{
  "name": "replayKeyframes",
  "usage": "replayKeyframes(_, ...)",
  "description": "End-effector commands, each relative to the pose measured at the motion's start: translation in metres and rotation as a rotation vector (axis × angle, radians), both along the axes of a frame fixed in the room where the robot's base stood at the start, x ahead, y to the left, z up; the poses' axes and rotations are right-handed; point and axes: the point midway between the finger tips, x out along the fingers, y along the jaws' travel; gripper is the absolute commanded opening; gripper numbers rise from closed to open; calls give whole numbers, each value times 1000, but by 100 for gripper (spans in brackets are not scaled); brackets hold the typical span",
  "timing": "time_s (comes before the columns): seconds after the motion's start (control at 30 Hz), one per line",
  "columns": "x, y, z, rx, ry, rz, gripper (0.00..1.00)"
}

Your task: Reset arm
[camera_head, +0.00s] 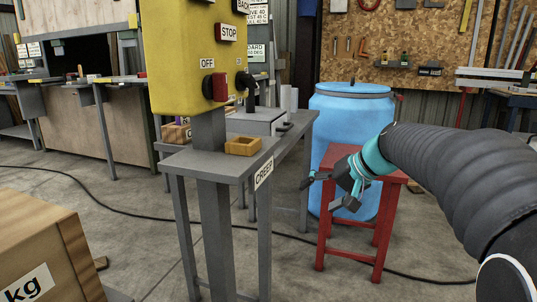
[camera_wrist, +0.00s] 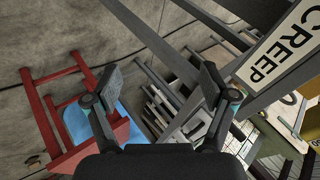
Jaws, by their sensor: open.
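My gripper (camera_head: 330,193) is at the end of my arm, in front of the red stool and to the right of the grey table marked CREEP. Its two fingers are spread apart with nothing between them. In the wrist view my gripper (camera_wrist: 157,82) is also open and empty, with the floor and the table's grey legs beyond it. My arm comes in from the right edge in the head view.
A red stool (camera_head: 340,222) and a blue barrel (camera_head: 350,110) stand close to my gripper. A wooden crate (camera_head: 35,240) is at left. A black cable (camera_head: 110,207) crosses the floor.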

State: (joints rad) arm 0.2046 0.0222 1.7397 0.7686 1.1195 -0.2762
Motion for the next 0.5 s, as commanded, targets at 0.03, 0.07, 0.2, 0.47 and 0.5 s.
replayKeyframes(0.03, -27, -3, -15, -64, 38, -23, 83)
replayKeyframes(0.07, -40, -6, -24, -103, 57, -37, 83)
replayKeyframes(0.2, -102, -20, -59, -270, 114, -77, 83)
replayKeyframes(0.47, -203, -41, -103, -533, 110, -67, 83)
replayKeyframes(0.5, -217, -43, -107, -566, 100, -57, 83)
